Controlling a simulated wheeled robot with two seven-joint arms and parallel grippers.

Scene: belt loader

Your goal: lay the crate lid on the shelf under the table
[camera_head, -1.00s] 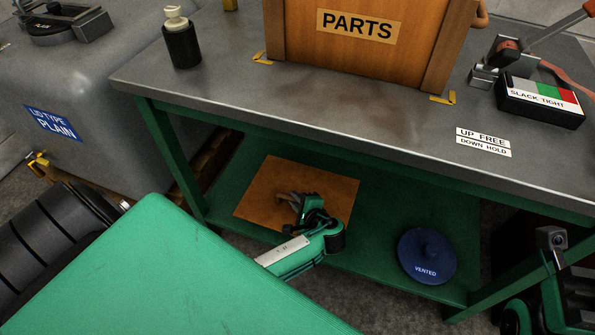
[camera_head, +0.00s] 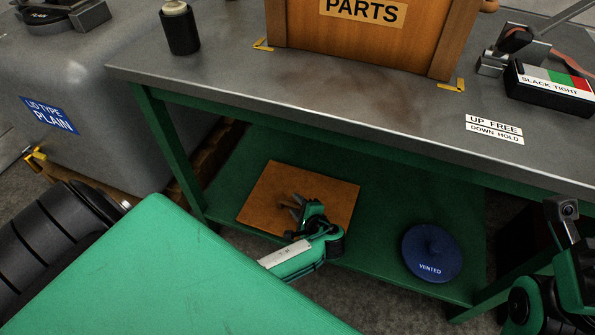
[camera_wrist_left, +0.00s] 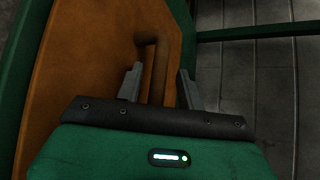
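The crate lid, a square brown wooden board (camera_head: 262,202) with a bar handle, lies on the left part of the green shelf (camera_head: 372,225) under the table. In the head view my left gripper (camera_head: 297,212) is over the lid at its handle. In the left wrist view the lid (camera_wrist_left: 88,60) fills the left side. The handle (camera_wrist_left: 160,72) stands between the two grey fingertips (camera_wrist_left: 160,85), with a gap on either side, so the gripper is open around it. Part of my right arm shows at the right edge; its fingers are not visible.
A dark blue round lid marked VENTED (camera_head: 431,252) lies right of the board on the shelf. The tabletop (camera_head: 230,75) above holds the wooden PARTS crate (camera_head: 350,45), a black bottle (camera_head: 180,30) and a SLACK/TIGHT box (camera_head: 550,88). A green table leg (camera_head: 172,150) stands at left.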

